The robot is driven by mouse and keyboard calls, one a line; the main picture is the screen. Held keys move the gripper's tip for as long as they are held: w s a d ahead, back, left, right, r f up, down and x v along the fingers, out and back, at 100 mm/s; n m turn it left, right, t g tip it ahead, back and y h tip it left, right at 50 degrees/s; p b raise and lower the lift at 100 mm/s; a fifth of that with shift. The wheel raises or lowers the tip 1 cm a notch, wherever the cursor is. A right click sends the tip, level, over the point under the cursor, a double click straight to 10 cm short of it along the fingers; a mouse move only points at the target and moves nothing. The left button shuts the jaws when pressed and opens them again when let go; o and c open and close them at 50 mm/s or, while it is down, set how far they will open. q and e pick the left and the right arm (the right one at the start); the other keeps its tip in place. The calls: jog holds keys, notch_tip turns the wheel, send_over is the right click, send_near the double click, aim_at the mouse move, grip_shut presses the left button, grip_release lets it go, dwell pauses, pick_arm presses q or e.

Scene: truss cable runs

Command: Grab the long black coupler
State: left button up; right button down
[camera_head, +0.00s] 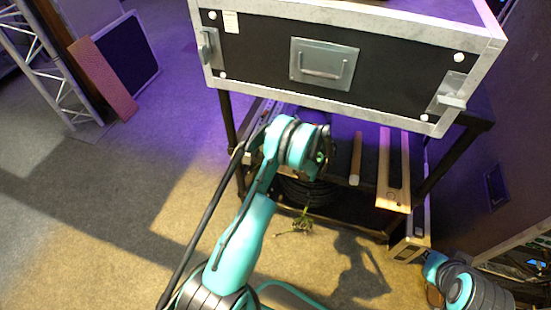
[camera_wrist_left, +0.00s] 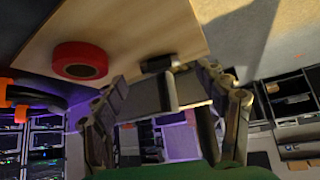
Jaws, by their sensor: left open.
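In the left wrist view my left gripper (camera_wrist_left: 163,76) is open, its two jointed fingers spread apart. Between the fingertips is a small black piece (camera_wrist_left: 157,64) at the edge of a pale wooden board (camera_wrist_left: 125,28). A grey upright bar stands just in front of it. I cannot tell for sure whether this piece is the long black coupler, or whether a finger touches it. In the head view my left arm reaches to the cart's lower shelf, and its own wrist hides most of the gripper. My right gripper is not in view; only part of that arm shows at lower right.
A black flight case (camera_head: 262,50) with metal edges sits on the cart above the shelf. A red tape roll (camera_wrist_left: 80,60) lies on the board. Coiled black cable (camera_head: 305,190) is below. A dark wall of cases closes the right side.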

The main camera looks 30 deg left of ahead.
pick_arm(q)
jog(key=b+x, duration=0.1)
jog(key=x, duration=0.2)
jog(key=shift+a, duration=0.1)
jog(key=shift+c, duration=0.4)
jog(key=c, duration=1.1)
jog(key=shift+r, duration=0.1)
jog(key=shift+c, duration=0.2)
